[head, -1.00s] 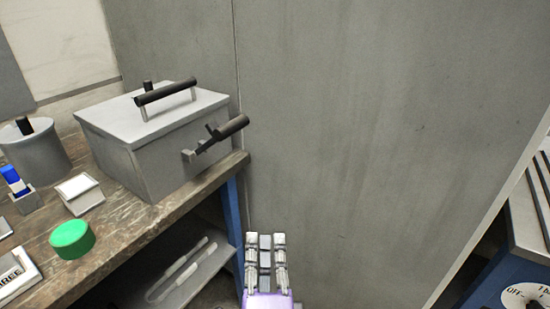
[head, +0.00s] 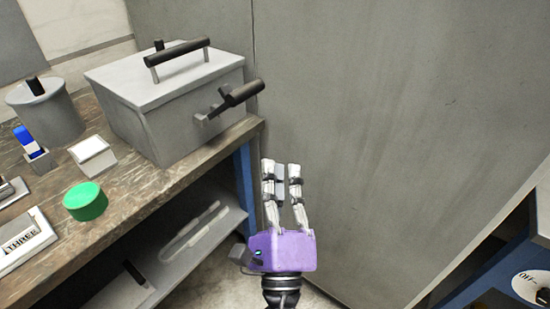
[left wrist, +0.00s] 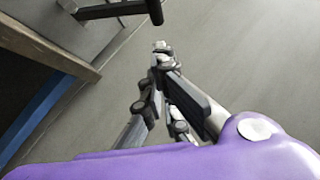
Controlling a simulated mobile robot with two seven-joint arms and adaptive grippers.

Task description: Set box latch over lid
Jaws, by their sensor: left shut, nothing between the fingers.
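A grey metal box (head: 165,115) stands at the back of the wooden bench, its lid (head: 165,75) down with a black bar handle on top. The latch (head: 228,103), a dark rod on a grey bracket, sticks out from the box's right-hand side. My left gripper (head: 281,165) is shut and empty, pointing up, below and to the right of the latch and apart from it. In the left wrist view its fingertips (left wrist: 161,48) are together, with the latch's dark rod (left wrist: 110,12) at the top left. My right gripper is out of view.
A green round piece (head: 85,201), a small white-topped box (head: 93,154), a blue-topped item (head: 28,141) and a grey canister (head: 46,112) stand on the bench (head: 145,190). A grey wall (head: 380,120) rises behind. A blue unit with a dial (head: 535,287) is at the lower right.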

